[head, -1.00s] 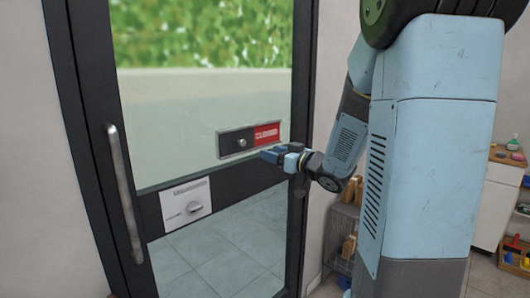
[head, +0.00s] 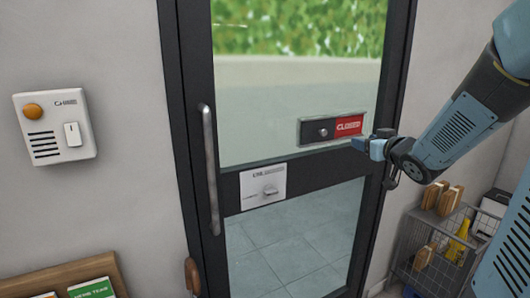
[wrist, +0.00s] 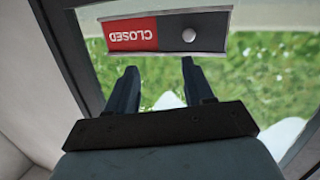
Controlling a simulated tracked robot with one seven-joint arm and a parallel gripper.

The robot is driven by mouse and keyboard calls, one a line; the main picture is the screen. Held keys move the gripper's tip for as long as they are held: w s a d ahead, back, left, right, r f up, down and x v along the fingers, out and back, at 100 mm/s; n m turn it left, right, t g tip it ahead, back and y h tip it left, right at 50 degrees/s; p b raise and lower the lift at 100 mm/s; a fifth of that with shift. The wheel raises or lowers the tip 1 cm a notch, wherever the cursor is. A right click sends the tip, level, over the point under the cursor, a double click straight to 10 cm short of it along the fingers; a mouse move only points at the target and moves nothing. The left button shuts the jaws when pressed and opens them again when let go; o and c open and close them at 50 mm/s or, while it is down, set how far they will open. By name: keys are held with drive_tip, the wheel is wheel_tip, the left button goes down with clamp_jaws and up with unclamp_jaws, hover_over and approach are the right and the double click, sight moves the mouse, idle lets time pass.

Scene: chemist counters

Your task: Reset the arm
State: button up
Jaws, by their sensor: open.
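My gripper (head: 372,145) is at the right in the head view, at the end of my blue arm, in front of the glass door. In the wrist view its two dark fingers (wrist: 158,88) are apart with nothing between them. The sliding sign (head: 333,128) on the door reads CLOSED in white on red, with a round knob at its left end. The sign also shows upside down in the wrist view (wrist: 165,33), just beyond the fingertips and apart from them.
A wall intercom (head: 55,127) hangs at left. A wire basket (head: 435,245) with goods stands at lower right. A wooden rack with leaflets (head: 92,289) is at lower left.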

drive_tip(key=s+a+f+m+g+h, duration=0.1)
drive_tip(key=s+a+g, duration=0.1)
drive_tip(key=s, duration=0.7)
drive_tip(key=s+a+m+g+h, duration=0.1)
drive_tip(key=s+a+g, duration=0.1)
drive_tip(key=s+g, duration=0.3)
drive_tip(key=s+a+f+m+g+h, duration=0.1)
drive_tip(key=s+a+g, duration=0.1)
drive_tip(key=s, duration=1.1)
drive_tip(key=shift+s+a+f+g, duration=0.2)
drive_tip(key=shift+a+f+g, duration=0.15)
drive_tip(key=shift+g, duration=0.35)
